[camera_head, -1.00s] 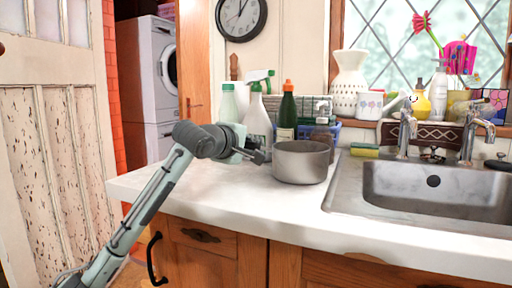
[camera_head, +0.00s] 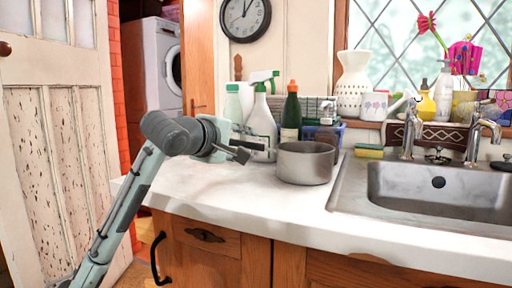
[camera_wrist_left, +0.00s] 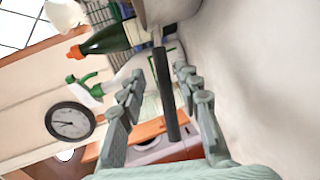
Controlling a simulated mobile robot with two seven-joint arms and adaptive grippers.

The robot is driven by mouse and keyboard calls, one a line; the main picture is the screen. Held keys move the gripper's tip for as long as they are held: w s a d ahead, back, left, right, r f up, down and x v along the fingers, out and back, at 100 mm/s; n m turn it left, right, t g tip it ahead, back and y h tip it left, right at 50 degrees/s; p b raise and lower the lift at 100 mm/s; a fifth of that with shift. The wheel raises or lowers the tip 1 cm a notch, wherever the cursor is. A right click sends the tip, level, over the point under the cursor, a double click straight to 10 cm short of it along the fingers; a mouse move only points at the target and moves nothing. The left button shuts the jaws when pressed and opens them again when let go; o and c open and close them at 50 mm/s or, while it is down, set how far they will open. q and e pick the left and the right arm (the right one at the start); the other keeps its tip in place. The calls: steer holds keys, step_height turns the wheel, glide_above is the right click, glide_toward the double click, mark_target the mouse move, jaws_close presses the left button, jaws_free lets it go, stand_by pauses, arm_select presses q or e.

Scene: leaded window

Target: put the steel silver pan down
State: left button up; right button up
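The steel silver pan (camera_head: 305,165) stands upright on the white countertop (camera_head: 215,205), left of the sink. Its grey side also shows at the top of the left wrist view (camera_wrist_left: 170,10). My left gripper (camera_head: 243,152) is just left of the pan, at handle height. In the left wrist view my left gripper (camera_wrist_left: 160,85) has its fingers spread apart. The pan's dark handle (camera_wrist_left: 165,95) runs between them with gaps on both sides, so it does not look gripped. My right gripper is not in view.
A white spray bottle (camera_head: 262,130) and a green bottle (camera_head: 291,115) stand close behind the pan. The metal sink (camera_head: 345,200) with taps is to the right, with a sponge (camera_head: 369,151) at its back edge. Countertop in front of the pan is clear.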

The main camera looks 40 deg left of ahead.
arm_select(q)
steer(key=shift+v, duration=2.3)
